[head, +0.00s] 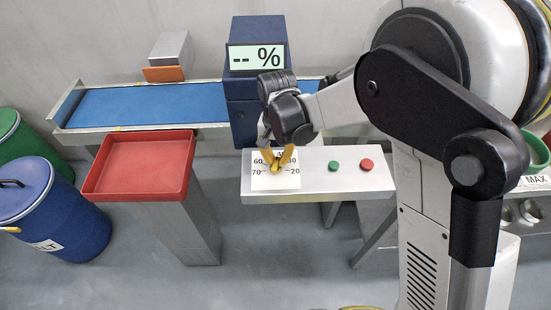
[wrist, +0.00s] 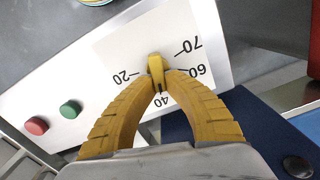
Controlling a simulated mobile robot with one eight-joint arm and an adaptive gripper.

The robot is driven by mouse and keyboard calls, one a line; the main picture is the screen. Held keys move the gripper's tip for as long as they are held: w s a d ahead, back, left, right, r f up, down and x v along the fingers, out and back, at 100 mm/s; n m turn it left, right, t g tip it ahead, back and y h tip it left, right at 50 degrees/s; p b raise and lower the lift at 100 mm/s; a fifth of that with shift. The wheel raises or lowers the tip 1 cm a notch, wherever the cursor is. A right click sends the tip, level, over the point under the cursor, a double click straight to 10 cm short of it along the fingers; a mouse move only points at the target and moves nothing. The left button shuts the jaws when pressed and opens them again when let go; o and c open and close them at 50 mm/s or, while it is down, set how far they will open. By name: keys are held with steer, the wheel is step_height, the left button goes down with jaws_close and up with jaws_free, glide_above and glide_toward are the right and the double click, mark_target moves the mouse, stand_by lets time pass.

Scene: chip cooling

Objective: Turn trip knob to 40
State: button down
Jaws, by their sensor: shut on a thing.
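The trip knob is a small yellow bar (wrist: 156,67) on a white dial plate (wrist: 112,52). The dial shows 20, 40, 60 and 70 in the wrist view; other marks are hidden by the fingers. My gripper (wrist: 158,76) has its two ribbed yellow fingers closed on the knob from both sides. The knob's long side lies roughly towards the 40, which shows between the fingers. In the head view my gripper (head: 275,166) comes down from above onto the dial plate (head: 260,183), hiding much of the dial's top.
Green (head: 334,166) and red (head: 367,165) buttons sit on the panel right of the dial. A display (head: 256,57) reading "-- %" stands behind. A red tray (head: 137,190) and blue conveyor (head: 150,105) lie to the left.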

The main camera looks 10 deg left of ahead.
mark_target(277, 159)
steer(key=shift+d+m, duration=0.1)
steer(key=shift+m, duration=0.5)
steer(key=c, duration=1.4)
jaws_free()
step_height(277, 159, up, 12)
